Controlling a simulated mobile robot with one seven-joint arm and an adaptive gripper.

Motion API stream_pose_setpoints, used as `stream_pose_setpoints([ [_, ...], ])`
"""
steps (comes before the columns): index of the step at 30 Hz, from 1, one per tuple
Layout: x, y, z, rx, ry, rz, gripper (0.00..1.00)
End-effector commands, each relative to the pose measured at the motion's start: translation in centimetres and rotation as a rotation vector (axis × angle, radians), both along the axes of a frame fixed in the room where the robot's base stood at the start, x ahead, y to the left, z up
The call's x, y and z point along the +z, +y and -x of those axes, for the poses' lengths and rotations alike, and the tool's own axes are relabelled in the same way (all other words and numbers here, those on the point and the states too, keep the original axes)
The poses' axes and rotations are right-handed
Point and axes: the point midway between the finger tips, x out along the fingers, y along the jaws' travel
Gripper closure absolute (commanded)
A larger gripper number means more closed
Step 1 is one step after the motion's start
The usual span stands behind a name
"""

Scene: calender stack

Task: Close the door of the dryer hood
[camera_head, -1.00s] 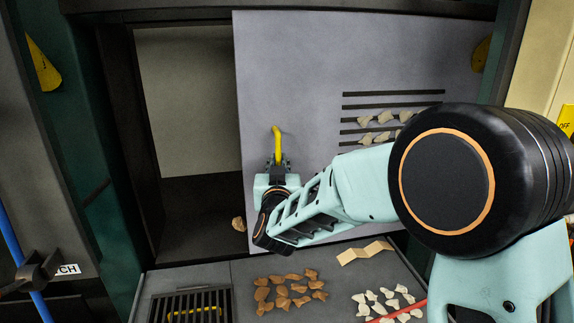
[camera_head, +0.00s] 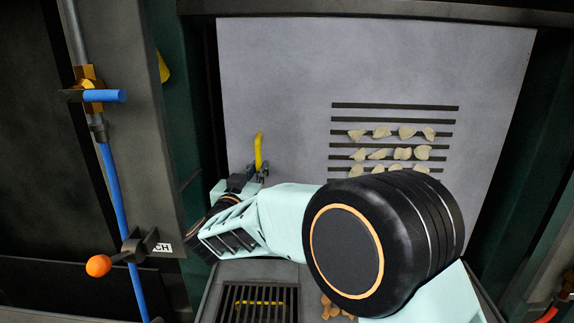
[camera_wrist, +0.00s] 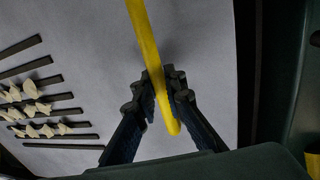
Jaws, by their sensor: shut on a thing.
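The dryer hood door (camera_head: 285,75) is a flat grey panel with dark slots and pale pieces showing at them. In the head view it spans the hood opening, its left edge close to the dark frame (camera_head: 211,110). I cannot tell whether it sits flush. A yellow handle (camera_head: 259,148) stands near its left edge. My gripper (camera_head: 256,172) is at the handle's lower part. In the wrist view the fingers of my gripper (camera_wrist: 160,92) are shut around the yellow handle (camera_wrist: 142,40). My arm hides the door's lower part.
Brown pieces (camera_head: 328,308) lie partly behind my arm.

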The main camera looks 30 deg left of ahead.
Motion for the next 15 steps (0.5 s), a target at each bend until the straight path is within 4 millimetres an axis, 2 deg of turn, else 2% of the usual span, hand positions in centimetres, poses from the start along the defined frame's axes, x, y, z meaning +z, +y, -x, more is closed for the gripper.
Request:
stream_pose_setpoints([
  [1, 0.0, 1.0, 0.7, 0.006, 0.004, 0.001, 1.00],
  [6, -0.1, 2.6, 1.6, 0.005, 0.002, 0.001, 1.00],
  [15, -0.1, 3.3, 2.1, 0.007, 0.002, 0.001, 1.00],
])
